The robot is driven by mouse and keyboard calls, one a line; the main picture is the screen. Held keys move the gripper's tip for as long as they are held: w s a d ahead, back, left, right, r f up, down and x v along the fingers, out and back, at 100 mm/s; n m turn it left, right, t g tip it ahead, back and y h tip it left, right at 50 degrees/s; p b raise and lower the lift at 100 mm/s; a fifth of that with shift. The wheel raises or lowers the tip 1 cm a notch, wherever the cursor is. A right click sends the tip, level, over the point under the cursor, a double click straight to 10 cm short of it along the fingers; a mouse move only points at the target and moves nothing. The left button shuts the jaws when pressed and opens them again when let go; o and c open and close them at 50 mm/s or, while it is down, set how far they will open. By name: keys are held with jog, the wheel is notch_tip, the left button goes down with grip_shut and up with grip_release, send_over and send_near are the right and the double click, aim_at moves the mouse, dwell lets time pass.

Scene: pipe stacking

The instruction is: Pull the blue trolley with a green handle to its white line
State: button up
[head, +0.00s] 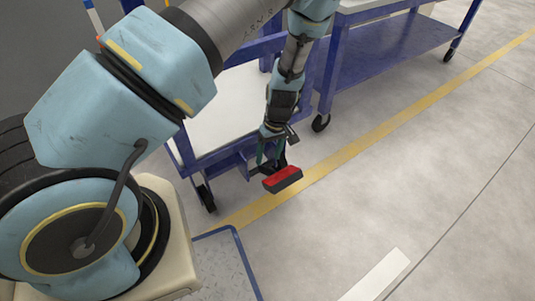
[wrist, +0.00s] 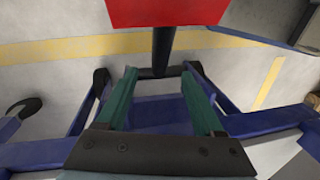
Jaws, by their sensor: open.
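A blue trolley (head: 222,150) with a pale deck stands below my arm, on dark caster wheels. At its front is a handle with a red block (head: 284,180) on a dark stem; it shows red, not green. My gripper (head: 270,158) points down at this end of the trolley. In the wrist view my gripper (wrist: 160,72) is open, with green fingers on either side of the lower end of the black stem (wrist: 163,50); contact cannot be told. The red block (wrist: 167,12) lies beyond the fingertips. A white line (head: 377,275) lies on the floor at the lower right.
Another blue trolley (head: 385,50) stands at the upper right on casters. A yellow line (head: 400,118) crosses the grey floor diagonally, passing by the red handle. A grey plate with a blue rim (head: 245,262) is at the bottom. The floor at right is clear.

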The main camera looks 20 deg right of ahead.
notch_tip(320, 180, down, 11)
jog(key=a+b, duration=0.1)
jog(key=shift+a+r+b, duration=0.15)
jog(key=shift+a+b, duration=0.2)
jog(key=shift+s, duration=0.1)
jog(key=shift+c, duration=0.2)
grip_shut()
dwell(0.4)
dwell(0.8)
